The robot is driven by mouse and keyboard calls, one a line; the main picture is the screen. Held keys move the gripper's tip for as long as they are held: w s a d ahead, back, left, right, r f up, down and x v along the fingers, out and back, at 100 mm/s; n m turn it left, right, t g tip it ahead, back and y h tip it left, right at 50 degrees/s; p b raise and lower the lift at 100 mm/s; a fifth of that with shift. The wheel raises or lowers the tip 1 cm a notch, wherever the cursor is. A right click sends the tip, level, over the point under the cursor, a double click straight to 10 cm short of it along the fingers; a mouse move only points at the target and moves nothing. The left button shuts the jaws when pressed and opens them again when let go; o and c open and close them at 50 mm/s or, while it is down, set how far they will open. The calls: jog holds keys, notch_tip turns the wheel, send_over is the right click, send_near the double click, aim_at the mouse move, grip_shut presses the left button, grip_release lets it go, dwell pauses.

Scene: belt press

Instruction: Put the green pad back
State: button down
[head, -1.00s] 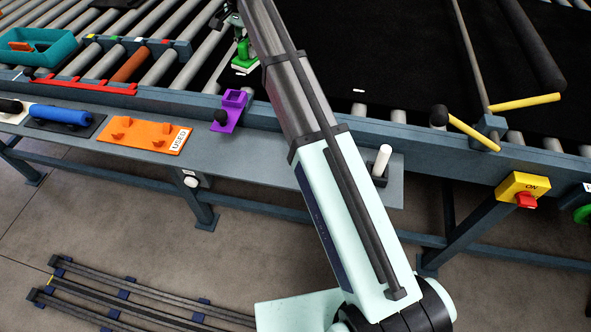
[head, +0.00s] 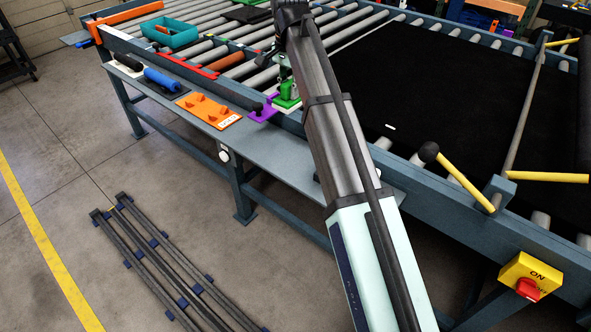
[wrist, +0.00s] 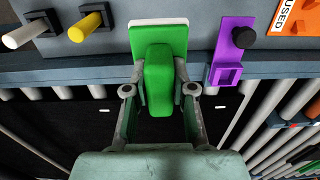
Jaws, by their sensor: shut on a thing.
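The green pad (head: 288,93) is a green block on a flat plate with a white edge. My gripper (wrist: 160,92) is shut on the block, one finger on each side. In the wrist view the pad's block (wrist: 158,75) sits between the fingers and its plate extends toward the grey shelf (wrist: 210,12). In the head view the pad is above the front side frame of the press, just right of the purple holder (head: 262,112). I cannot tell whether the pad touches anything below. The purple holder also shows in the wrist view (wrist: 226,73).
The orange USED board (head: 208,109) and a blue roller (head: 162,79) lie on the shelf, left of the purple holder. A teal bin (head: 168,36) stands on the rollers. Yellow levers (head: 464,186) and a yellow switch box (head: 529,274) are at the right.

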jog(key=shift+s+f, duration=0.1)
jog(key=shift+s, duration=0.3)
notch_tip(320, 180, down, 20)
jog(key=p, duration=0.5)
jog(key=shift+f, duration=0.15)
jog(key=c, duration=1)
grip_release()
notch_tip(320, 180, up, 12)
jog(key=b, duration=0.3)
jog(key=shift+r+b, duration=0.25)
jog(key=shift+b, duration=0.05)
